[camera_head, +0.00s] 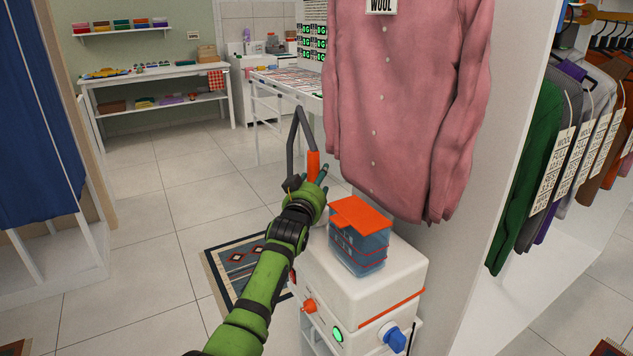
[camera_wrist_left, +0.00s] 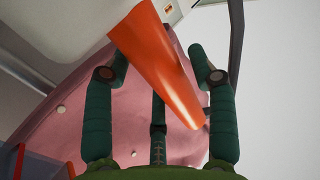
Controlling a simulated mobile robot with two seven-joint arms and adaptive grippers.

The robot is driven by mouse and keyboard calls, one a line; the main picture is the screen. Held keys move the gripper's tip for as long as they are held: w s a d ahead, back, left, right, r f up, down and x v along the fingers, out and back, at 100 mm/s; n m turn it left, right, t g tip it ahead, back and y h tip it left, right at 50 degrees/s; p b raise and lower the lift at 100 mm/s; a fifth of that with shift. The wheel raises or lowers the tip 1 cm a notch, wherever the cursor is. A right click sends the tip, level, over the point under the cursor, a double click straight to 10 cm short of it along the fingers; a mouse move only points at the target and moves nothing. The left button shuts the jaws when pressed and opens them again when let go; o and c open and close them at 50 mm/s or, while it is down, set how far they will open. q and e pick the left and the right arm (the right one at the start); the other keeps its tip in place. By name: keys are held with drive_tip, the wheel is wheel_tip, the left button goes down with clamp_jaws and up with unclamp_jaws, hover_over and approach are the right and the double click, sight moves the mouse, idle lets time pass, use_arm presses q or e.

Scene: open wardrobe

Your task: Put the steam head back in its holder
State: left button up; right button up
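The steam head's orange handle (camera_head: 313,165) stands near my left gripper (camera_head: 322,181), above and beside the white steamer (camera_head: 375,268). A dark grey bent hose (camera_head: 297,140) arches up behind it. In the left wrist view the orange handle (camera_wrist_left: 160,62) runs slantwise between the green fingers of my left gripper (camera_wrist_left: 163,72). The fingers are apart on either side, with a gap visible on the right; I see no clear grip. The handle's lower end is close to the right finger. I cannot make out the holder. My right gripper is not in view.
A blue, orange-lidded container (camera_head: 358,240) sits on the steamer, close to my left gripper. A pink shirt (camera_head: 400,100) hangs just behind and above. A patterned rug (camera_head: 240,270) lies on the floor to the left. Open tiled floor (camera_head: 150,240) lies farther left.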

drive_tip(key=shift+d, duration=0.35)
use_arm(q)
drive_tip(key=shift+f, duration=0.15)
drive_tip(key=shift+v, duration=0.95)
drive_tip(key=v, duration=1)
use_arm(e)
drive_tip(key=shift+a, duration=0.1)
use_arm(q)
drive_tip(key=shift+s, duration=0.1)
